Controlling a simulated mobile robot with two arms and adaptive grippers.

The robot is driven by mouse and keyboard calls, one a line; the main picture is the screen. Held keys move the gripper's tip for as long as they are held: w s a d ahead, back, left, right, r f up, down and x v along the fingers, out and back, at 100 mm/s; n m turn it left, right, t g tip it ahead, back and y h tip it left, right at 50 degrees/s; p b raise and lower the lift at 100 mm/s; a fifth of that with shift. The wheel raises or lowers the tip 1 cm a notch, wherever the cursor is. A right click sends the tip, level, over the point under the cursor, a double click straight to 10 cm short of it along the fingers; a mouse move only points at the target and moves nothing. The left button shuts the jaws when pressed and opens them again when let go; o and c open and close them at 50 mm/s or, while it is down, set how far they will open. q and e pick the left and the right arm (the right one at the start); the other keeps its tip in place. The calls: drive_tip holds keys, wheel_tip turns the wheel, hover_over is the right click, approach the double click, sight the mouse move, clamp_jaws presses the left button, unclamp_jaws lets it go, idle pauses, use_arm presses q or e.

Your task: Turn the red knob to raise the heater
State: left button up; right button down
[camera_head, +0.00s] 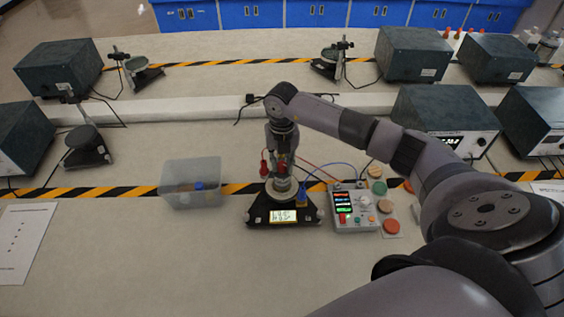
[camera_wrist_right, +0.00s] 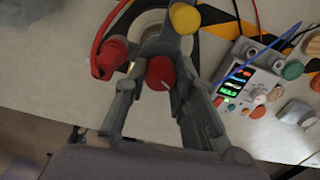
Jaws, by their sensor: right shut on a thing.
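The red knob (camera_wrist_right: 160,73) has a pale pointer line and sits between the fingers of my right gripper (camera_wrist_right: 162,95) in the right wrist view. The fingers are shut on it from both sides. In the head view my right gripper (camera_head: 282,174) points down over a black-based device with a lit display (camera_head: 284,216), and mostly hides the knob. A red plug (camera_wrist_right: 108,56) with a red lead stands beside the knob, apart from it. A yellow cap (camera_wrist_right: 185,18) is on the other side. My left gripper does not show.
A grey control box (camera_head: 354,222) with lit readouts stands right of the device, wired by red and blue leads. Several coloured round caps (camera_head: 391,226) lie beyond it. A clear bin (camera_head: 191,192) stands to the left. The front left bench is mostly clear.

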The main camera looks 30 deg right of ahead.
drive_tip(key=shift+d+f+n+b, duration=0.1)
drive_tip(key=shift+f+n+b, duration=0.05)
drive_tip(key=shift+n+b, duration=1)
drive_tip(key=n+b, duration=0.4)
drive_tip(key=shift+w, duration=0.1)
drive_tip(key=n+b, duration=0.6)
drive_tip(key=shift+n, duration=0.25)
drive_tip(key=n+b, duration=0.3)
drive_tip(key=n, duration=0.2)
drive_tip(key=n+b, duration=0.2)
drive_tip(key=n, duration=0.2)
drive_tip(key=shift+r, duration=0.2)
drive_tip(key=shift+r+n+b, duration=0.1)
drive_tip(key=shift+n+b, duration=0.45)
drive_tip(key=shift+n, duration=0.35)
drive_tip(key=c, duration=1.6)
unclamp_jaws()
